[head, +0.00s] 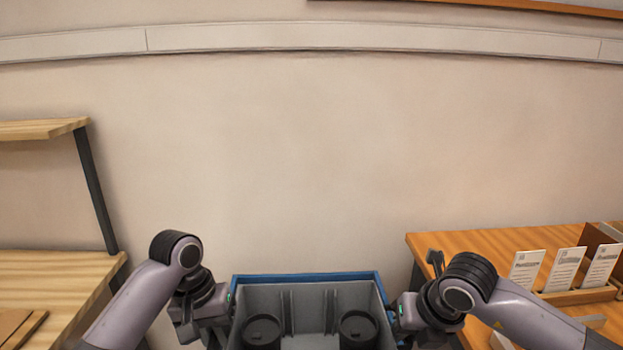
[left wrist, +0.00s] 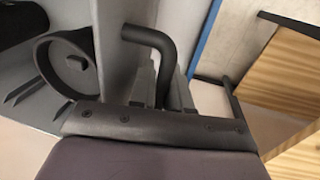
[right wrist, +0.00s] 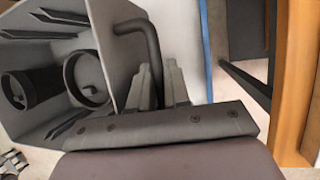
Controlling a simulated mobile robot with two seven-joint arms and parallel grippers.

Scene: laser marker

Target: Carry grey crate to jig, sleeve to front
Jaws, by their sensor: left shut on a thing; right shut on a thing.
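The grey crate (head: 310,298) is at the bottom middle of the head view, between my two grippers, its lower part cut off by the frame. Two dark round items (head: 262,331) (head: 358,330) stand inside it, one left and one right. My left gripper (head: 226,308) is shut on the crate's left side, at a dark bent handle (left wrist: 150,45) seen in the left wrist view. My right gripper (head: 398,308) is shut on the right side, at a similar handle (right wrist: 143,40) in the right wrist view. I cannot make out the jig or identify a sleeve.
A blue edge (head: 308,276) runs along the crate's far side. A wooden table (head: 440,243) on the right carries upright labelled cards (head: 526,269) in a wooden holder. A wooden bench (head: 60,268) with a shelf (head: 40,129) is on the left. A bare wall fills the back.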

